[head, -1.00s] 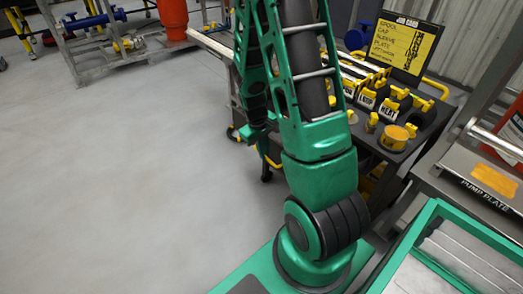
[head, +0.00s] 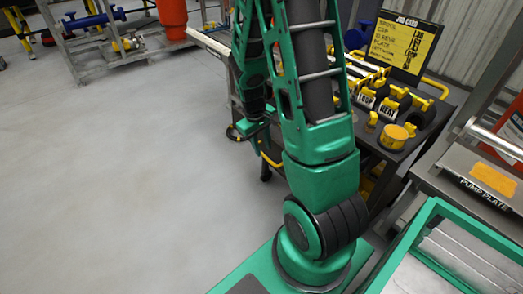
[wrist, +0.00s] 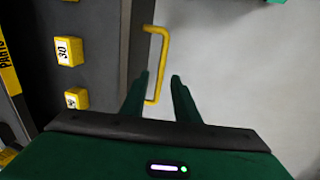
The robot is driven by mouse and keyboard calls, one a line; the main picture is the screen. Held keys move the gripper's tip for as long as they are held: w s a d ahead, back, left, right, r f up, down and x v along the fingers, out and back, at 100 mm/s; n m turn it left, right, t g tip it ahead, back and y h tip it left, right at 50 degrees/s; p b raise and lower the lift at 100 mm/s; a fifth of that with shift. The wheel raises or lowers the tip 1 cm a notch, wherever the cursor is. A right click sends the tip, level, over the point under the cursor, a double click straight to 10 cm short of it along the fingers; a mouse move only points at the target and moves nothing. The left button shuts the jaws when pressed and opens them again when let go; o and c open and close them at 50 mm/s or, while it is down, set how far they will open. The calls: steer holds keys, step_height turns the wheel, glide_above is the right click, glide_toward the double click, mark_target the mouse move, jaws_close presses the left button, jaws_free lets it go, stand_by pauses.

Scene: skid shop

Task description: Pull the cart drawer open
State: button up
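The yellow bar handle (wrist: 164,60) stands off the dark edge of the cart in the wrist view. My gripper (wrist: 160,78) is open. Its two green fingers lie on either side of the handle's lower part, and I see a gap to each finger. I cannot tell whether they are at the handle's depth. In the head view the cart (head: 440,112) stands behind my arm, and a yellow handle (head: 270,160) shows low on its near side. My arm hides much of the cart's front there. The drawer front appears closed, but is mostly hidden.
The cart top holds yellow-handled parts, a yellow round piece (head: 393,136) and a job card board (head: 404,47). A pump plate stand (head: 470,172) and a green-rimmed tray (head: 428,212) are at the right. Floor at left (head: 120,170) is clear.

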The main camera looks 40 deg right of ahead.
step_height(320, 180, up, 8)
steer(key=a, duration=0.1)
steer(key=shift+w+a, duration=0.15)
steer(key=shift+a, duration=0.15)
steer(key=shift+f, duration=0.1)
steer(key=s+a+r+m+y, duration=0.1)
steer(key=s+a+r+m, duration=0.1)
steer(key=s+r, duration=0.4)
steer(key=s+a+r+m+y, duration=0.1)
steer(key=s+a+r+m, duration=0.2)
steer(key=s, duration=1.1)
step_height(320, 180, up, 3)
steer(key=shift+s+a+r+m, duration=0.15)
steer(key=shift+s+a+m, duration=0.15)
steer(key=shift+s, duration=0.1)
steer(key=shift+w, duration=0.1)
